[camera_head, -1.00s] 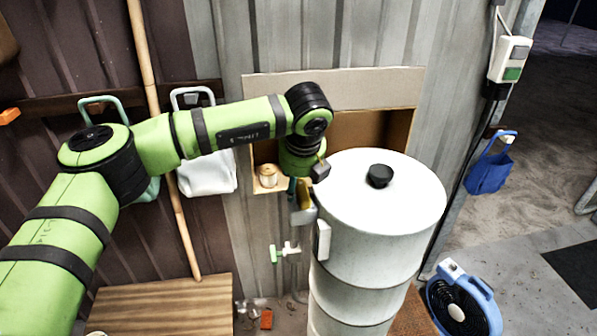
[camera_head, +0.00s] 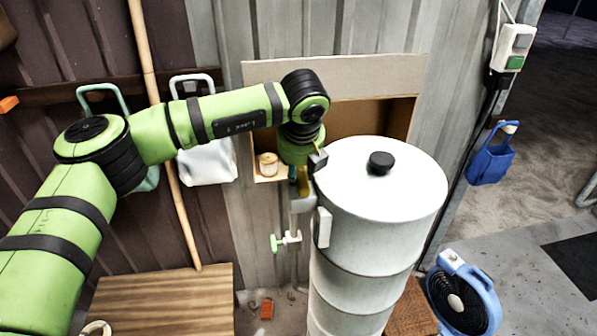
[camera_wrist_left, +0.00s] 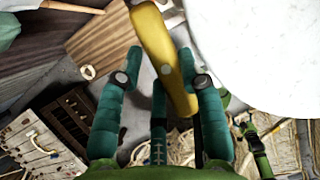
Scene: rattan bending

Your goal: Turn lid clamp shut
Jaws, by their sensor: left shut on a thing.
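The tall white drum (camera_head: 372,230) stands right of centre in the head view. Its round white lid (camera_head: 345,170) has a black knob (camera_head: 381,163) on top. The yellow lid clamp lever (camera_head: 303,182) is at the drum's left rim, partly hidden by my left gripper (camera_head: 303,172). In the left wrist view, the yellow lever (camera_wrist_left: 155,38) runs between the teal fingers of my left gripper (camera_wrist_left: 161,82), which is shut on it. The white lid (camera_wrist_left: 265,45) fills the upper right there. How the clamp meets the rim is hidden.
An open cardboard-coloured wall niche (camera_head: 375,118) is behind the drum, with a small jar (camera_head: 268,164) on its ledge. A green-handled valve (camera_head: 285,241) is left of the drum. A blue fan (camera_head: 463,290) stands at lower right. A wooden top (camera_head: 165,300) is at lower left.

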